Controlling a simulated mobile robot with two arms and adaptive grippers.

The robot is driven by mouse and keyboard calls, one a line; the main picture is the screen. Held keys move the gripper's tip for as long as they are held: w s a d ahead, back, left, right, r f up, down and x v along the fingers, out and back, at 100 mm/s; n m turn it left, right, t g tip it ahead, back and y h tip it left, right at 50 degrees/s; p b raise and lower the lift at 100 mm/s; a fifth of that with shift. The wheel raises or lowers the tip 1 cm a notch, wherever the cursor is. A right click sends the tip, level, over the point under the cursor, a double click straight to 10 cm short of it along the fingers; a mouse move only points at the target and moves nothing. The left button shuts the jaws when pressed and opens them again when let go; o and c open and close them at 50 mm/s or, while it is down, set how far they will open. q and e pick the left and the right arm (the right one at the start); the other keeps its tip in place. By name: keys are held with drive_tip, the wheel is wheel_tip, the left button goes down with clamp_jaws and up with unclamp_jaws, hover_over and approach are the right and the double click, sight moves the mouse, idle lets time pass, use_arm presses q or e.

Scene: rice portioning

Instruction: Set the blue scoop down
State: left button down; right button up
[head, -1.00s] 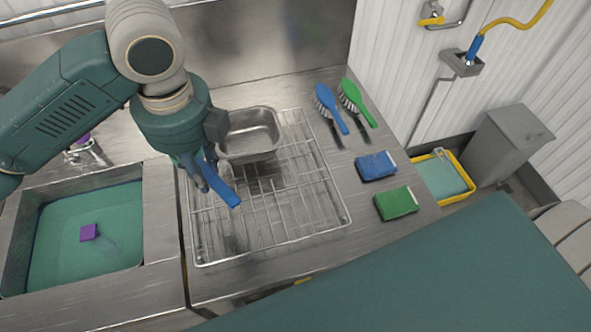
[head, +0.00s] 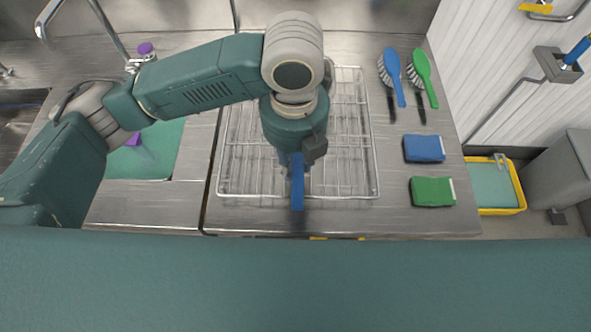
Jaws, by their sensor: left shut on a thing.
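The blue scoop (head: 297,188) shows as a blue handle pointing toward the front edge of the counter. My left gripper (head: 293,163) is shut on it, over the front part of the wire rack (head: 345,155). The rest of the scoop is hidden behind the gripper and arm. I cannot tell whether the scoop touches the rack. My right gripper is not in view.
A blue brush (head: 393,72), a green brush (head: 422,72), a blue sponge (head: 424,148) and a green sponge (head: 432,191) lie right of the rack. Bare counter (head: 400,215) lies front right.

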sight(295, 175)
use_arm(q)
drive_tip(key=shift+f, duration=0.9)
wheel_tip(295, 175, down, 3)
drive_tip(key=shift+f+p, duration=0.2)
drive_tip(key=shift+p, duration=0.15)
drive_tip(key=shift+f, duration=0.5)
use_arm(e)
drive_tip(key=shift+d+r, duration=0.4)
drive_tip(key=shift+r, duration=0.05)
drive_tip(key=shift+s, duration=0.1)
use_arm(q)
drive_tip(key=c, duration=1.4)
unclamp_jaws()
drive_tip(key=shift+f, duration=0.15)
drive_tip(key=shift+c, duration=0.2)
